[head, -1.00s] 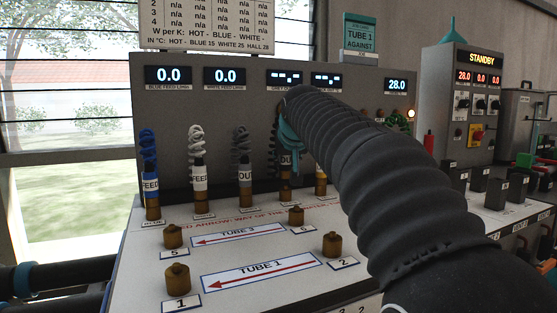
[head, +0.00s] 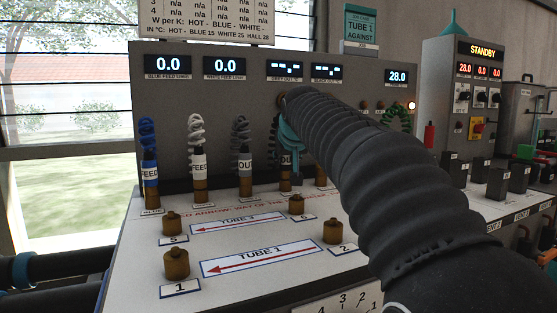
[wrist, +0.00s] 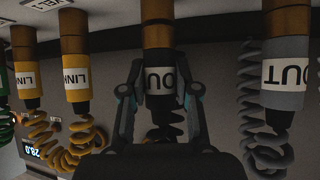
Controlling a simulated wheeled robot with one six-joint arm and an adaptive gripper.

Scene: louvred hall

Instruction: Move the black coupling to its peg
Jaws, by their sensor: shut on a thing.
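The black coupling (wrist: 160,82) has a white OUT label and a black coiled hose. It is upright, in line with a brass peg (wrist: 157,35) on the bench panel, in the wrist view, which looks upside down. Its lower end meets the brass; whether it is fully seated I cannot tell. My gripper (wrist: 158,92) is shut on it, one finger on each side. In the head view my gripper (head: 290,143) and the coupling (head: 286,160) are partly behind my dark arm. The peg's nameplate is hidden.
A grey OUT coupling (wrist: 283,85) stands on one side. Yellow LINK couplings (wrist: 77,80) stand on the other. White (head: 198,165) and blue (head: 149,172) FEED couplings stand further left in the head view. Bare brass pegs (head: 177,263) stand in front, with tube labels between.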

